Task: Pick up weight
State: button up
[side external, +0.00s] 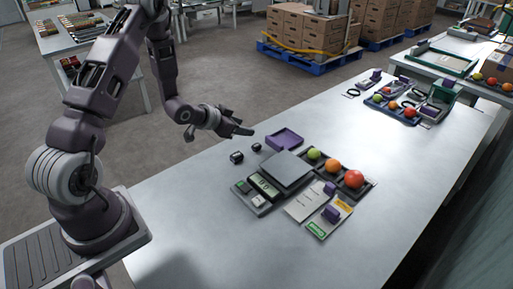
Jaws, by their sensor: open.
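Two small dark pieces that look like weights stand on the near worktable: a larger weight (237,157) and a smaller weight (256,147) just right of and behind it. They are too small in the picture to make out markings. My gripper (246,130) is above the table's left edge, just behind and above the two pieces. It is open with nothing between its fingers, and it appears apart from both. A bench scale (286,169) with a square grey plate and a display sits to the right of the weights, its plate empty.
A shallow purple tray (285,138) lies behind the scale. A black tray (370,185) holds green, orange and red tomatoes. Cards (305,204) with purple blocks lie in front. The table (200,205) is bare at the front left. Another tomato set stands farther right.

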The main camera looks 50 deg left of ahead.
jog(key=t+h, duration=0.1)
send_near(255, 145)
jog(key=shift+w+a+f+n, duration=0.25)
jog(key=shift+w+f+n, duration=0.15)
jog(key=shift+w+f, duration=0.35)
jog(key=x, duration=0.7)
jog(key=shift+w+d+r, duration=0.15)
jog(key=shift+d+r, duration=0.1)
jog(key=shift+d, duration=0.1)
grip_shut()
